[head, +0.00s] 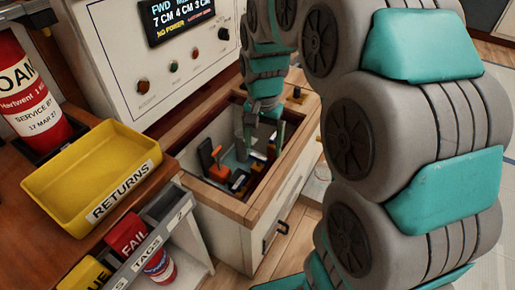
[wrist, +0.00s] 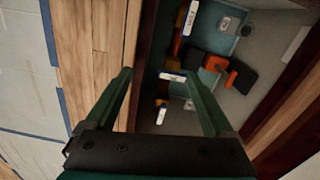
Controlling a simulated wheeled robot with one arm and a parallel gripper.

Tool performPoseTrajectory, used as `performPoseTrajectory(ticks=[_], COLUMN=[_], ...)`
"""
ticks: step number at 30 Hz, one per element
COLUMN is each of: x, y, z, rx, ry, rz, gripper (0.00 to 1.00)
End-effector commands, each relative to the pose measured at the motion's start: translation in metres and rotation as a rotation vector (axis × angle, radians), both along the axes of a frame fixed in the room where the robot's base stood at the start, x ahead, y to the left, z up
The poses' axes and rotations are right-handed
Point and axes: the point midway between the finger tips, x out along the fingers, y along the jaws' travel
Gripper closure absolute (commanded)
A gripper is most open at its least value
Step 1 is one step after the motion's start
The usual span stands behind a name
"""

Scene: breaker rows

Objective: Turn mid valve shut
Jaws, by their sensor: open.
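My gripper (head: 263,136) reaches down into an open wood-framed well in the white cabinet; its fingers are apart and empty. In the wrist view the two green fingers (wrist: 150,78) point at a row of white tags in the well. The top tag (wrist: 190,18) seems to read FWD; the middle tag (wrist: 172,77) and bottom tag (wrist: 161,112) are too small to read. An orange and black lever (wrist: 222,70) sticks out to the right beside the row, and it also shows in the head view (head: 214,162). Which valve is the mid one I cannot tell for sure.
The wooden rim (head: 232,200) surrounds the well closely. A panel (head: 165,50) with a lit display stands behind it. A yellow RETURNS tray (head: 70,200) and red cylinder (head: 28,95) sit on the left bench. The floor (wrist: 25,80) is clear.

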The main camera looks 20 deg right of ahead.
Motion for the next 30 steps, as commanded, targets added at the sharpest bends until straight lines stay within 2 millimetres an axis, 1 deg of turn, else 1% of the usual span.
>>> performPoseTrajectory(ticks=[1, 3, 6, 9, 13, 16, 20, 25, 27, 30], x=[0.014, 0.027, 0.040, 0.045, 0.046, 0.045, 0.046, 0.044, 0.045, 0.045], y=[0.000, 0.000, -0.001, -0.001, -0.001, -0.001, -0.001, -0.001, -0.001, -0.001], z=[-0.001, -0.003, -0.005, -0.007, -0.013, -0.023, -0.041, -0.069, -0.077, -0.083], rx=[0.000, -0.001, -0.002, -0.001, -0.002, -0.002, -0.002, -0.002, -0.003, -0.003], ry=[-0.007, -0.014, -0.020, -0.025, -0.024, -0.021, -0.023, -0.018, -0.021, -0.022], rz=[-0.030, -0.068, -0.106, -0.123, -0.127, -0.126, -0.126, -0.125, -0.125, -0.124], gripper=[0.12, 0.12, 0.12, 0.12, 0.12, 0.12, 0.12, 0.12, 0.12, 0.12])
